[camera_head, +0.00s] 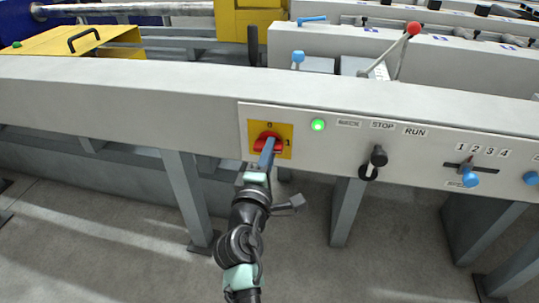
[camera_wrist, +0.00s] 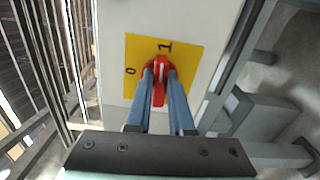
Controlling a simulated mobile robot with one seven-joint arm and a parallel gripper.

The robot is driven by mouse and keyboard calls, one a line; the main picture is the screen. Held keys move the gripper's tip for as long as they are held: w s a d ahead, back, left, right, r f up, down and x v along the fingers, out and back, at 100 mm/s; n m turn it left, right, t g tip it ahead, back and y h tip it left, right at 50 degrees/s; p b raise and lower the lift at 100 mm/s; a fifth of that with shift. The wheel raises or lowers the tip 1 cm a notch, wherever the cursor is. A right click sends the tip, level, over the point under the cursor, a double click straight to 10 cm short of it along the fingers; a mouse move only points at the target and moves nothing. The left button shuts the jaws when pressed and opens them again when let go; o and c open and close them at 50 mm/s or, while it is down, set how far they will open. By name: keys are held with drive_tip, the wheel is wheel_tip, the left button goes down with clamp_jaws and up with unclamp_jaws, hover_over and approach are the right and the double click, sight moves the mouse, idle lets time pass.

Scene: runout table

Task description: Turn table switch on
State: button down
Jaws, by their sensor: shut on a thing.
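The red rotary switch (camera_head: 269,139) sits on a yellow plate (camera_head: 284,131) marked 0 at the top and 1 at the right, on the pale front panel. In the wrist view the red knob (camera_wrist: 160,94) shows between my blue fingers, with its handle and white mark in line with the 1. My gripper (camera_head: 265,155) reaches the knob from below in the head view. In the wrist view my gripper (camera_wrist: 159,76) has one finger on each side of the handle, shut on it. The fingers hide part of the knob.
A green lamp (camera_head: 318,125) right of the plate looks lit. Further right are a black knob (camera_head: 378,157) under the STOP and RUN labels and a blue-tipped lever (camera_head: 470,179) under numbers. Grey legs (camera_head: 347,211) stand below the panel. A red-balled lever (camera_head: 413,28) rises behind.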

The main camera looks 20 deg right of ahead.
drive_tip(key=shift+f+m, duration=0.15)
drive_tip(key=shift+m, duration=0.35)
drive_tip(key=c, duration=0.8)
unclamp_jaws()
drive_tip(key=shift+s, duration=0.1)
drive_tip(key=p+v, duration=0.2)
drive_tip(key=v, duration=1.1)
